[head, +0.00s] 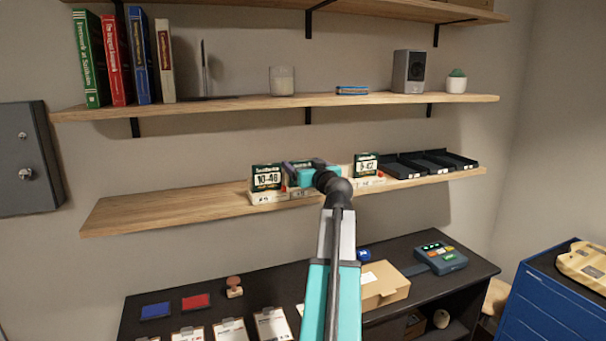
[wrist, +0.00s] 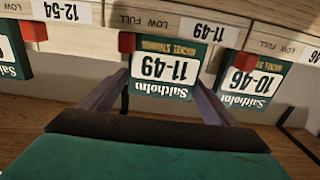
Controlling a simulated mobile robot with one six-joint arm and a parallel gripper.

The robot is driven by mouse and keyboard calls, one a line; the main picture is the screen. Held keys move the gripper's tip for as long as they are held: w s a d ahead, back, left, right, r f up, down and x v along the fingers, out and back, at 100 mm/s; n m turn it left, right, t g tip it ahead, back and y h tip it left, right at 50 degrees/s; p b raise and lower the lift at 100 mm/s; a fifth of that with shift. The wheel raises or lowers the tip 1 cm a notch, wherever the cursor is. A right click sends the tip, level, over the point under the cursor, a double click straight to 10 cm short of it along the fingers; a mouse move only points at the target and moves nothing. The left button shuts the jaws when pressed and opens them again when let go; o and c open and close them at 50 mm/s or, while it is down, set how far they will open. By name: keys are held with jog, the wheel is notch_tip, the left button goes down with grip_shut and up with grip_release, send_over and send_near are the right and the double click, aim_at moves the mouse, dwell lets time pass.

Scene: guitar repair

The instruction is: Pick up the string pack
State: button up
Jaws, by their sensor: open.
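A green and white string pack marked 11-49 (wrist: 165,68) stands in the middle of the wrist view, its print upside down. My gripper (wrist: 160,84) is open, with one finger at each side of this pack; I cannot tell whether they touch it. A pack marked 10-46 (wrist: 250,82) is to the right in the wrist view and to the left in the head view (head: 267,178). Another pack (wrist: 14,55) is cut off at the wrist view's left edge.
The packs are in labelled holders on the wooden shelf (head: 170,205). Small red blocks (wrist: 127,42) sit beside them. Another pack (head: 366,165) and black trays (head: 430,162) are to the right. The shelf's left part is clear.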

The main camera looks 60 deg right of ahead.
jog(key=shift+w+d+r+p, duration=0.3)
jog(key=shift+w+d+p, duration=0.2)
jog(key=shift+w, duration=0.2)
jog(key=shift+p+x, duration=0.5)
jog(key=shift+x, duration=0.55)
jog(key=shift+f, duration=0.15)
jog(key=c, duration=0.9)
notch_tip(320, 180, up, 10)
jog(key=b, duration=0.3)
jog(key=shift+s, duration=0.1)
